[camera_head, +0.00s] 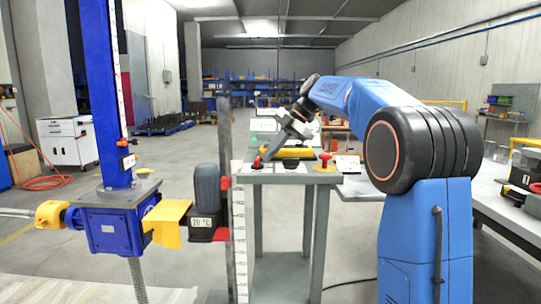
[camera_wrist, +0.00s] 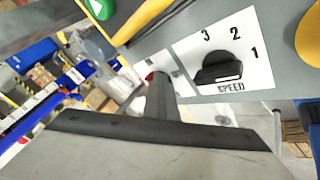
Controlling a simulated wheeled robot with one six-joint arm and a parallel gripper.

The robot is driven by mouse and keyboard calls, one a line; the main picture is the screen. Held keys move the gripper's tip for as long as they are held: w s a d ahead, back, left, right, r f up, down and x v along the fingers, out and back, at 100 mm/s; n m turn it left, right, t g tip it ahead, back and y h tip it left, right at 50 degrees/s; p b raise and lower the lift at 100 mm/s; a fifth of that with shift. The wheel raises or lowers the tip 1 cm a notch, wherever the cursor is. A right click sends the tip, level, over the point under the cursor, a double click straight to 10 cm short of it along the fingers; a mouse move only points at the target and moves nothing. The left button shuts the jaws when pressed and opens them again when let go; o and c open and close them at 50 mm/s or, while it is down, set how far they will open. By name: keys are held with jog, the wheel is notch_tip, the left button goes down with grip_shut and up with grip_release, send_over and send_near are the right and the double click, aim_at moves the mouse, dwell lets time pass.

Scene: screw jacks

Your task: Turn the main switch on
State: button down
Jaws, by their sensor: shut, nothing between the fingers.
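The control desk (camera_head: 270,178) stands in the middle of the head view. A small red knob (camera_head: 257,162), apparently the main switch, sits at its front left. In the wrist view only a bit of this red knob (camera_wrist: 149,76) shows on a pale plate, mostly hidden behind my finger. Its setting cannot be read. My gripper (camera_head: 261,157) reaches down from the right to the knob, its fingers shut and empty. In the wrist view the fingertips (camera_wrist: 160,78) are close beside the knob or overlapping it; I cannot tell whether they touch.
A black speed knob (camera_wrist: 218,68) marked 1, 2, 3 is right of the fingers. A green button (camera_wrist: 100,8) and a yellow bar (camera_head: 293,153) lie behind. A red button on a yellow base (camera_head: 325,161) is at the desk's right. A blue screw jack (camera_head: 110,225) stands left.

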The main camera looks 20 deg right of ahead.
jog(key=shift+w, duration=0.35)
jog(key=shift+w+a+r, duration=0.1)
jog(key=shift+w+a, duration=0.1)
jog(key=shift+w, duration=0.15)
dwell(0.4)
